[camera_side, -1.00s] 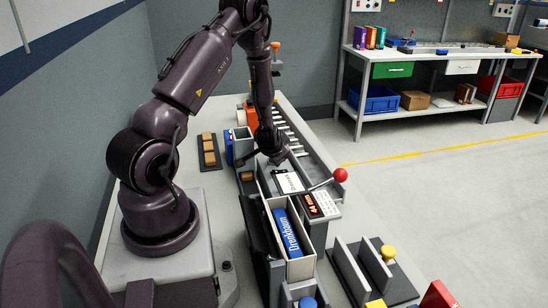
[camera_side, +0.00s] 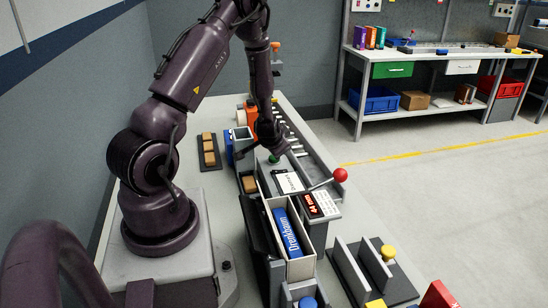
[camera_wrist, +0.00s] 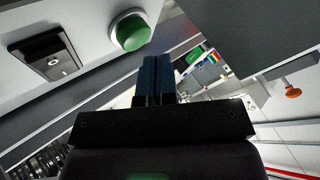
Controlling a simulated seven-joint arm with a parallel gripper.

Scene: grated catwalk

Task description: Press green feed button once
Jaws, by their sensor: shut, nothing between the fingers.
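The green feed button (camera_wrist: 131,33) is a domed cap in a pale ring on a light grey panel, at the upper middle of the wrist view. In the side view my gripper (camera_side: 276,150) is close above the button, small and partly dark.
A black rocker switch (camera_wrist: 52,60) is beside the button. Brown blocks (camera_side: 208,150) stand left of the machine.

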